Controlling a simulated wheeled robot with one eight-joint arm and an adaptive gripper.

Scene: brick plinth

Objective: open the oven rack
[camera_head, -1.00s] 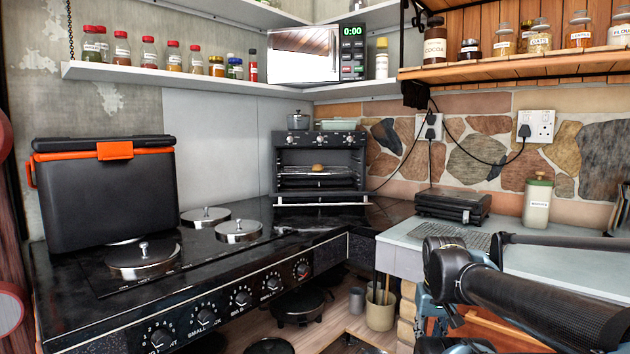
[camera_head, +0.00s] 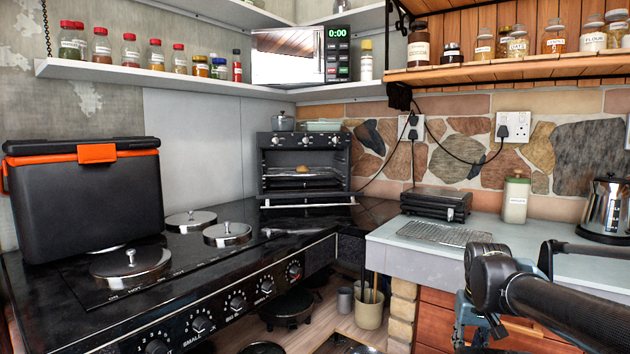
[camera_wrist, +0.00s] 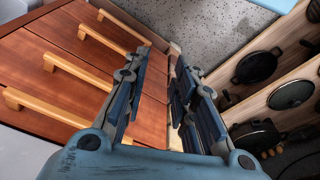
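The small dark oven (camera_head: 304,152) stands at the back corner of the black counter. Its front is open, with the door lowered and a pale bar along the door's front edge. Inside, the oven rack (camera_head: 285,177) lies level, with a small brown bread-like item (camera_head: 302,169) on it. My gripper (camera_wrist: 161,66) shows in the wrist view with its two fingers apart and nothing between them. It points down past wooden drawers and the floor, far from the oven. In the head view my arm is at the lower right, well in front of the oven.
The black hob with lidded plates (camera_head: 228,233) and a black cool box (camera_head: 88,205) fill the left. A grey worktop (camera_head: 392,238) with a black grill (camera_head: 436,204), wire rack and kettle (camera_head: 608,208) is at right. Wooden drawers (camera_wrist: 85,70) and pans (camera_wrist: 257,67) are near my gripper.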

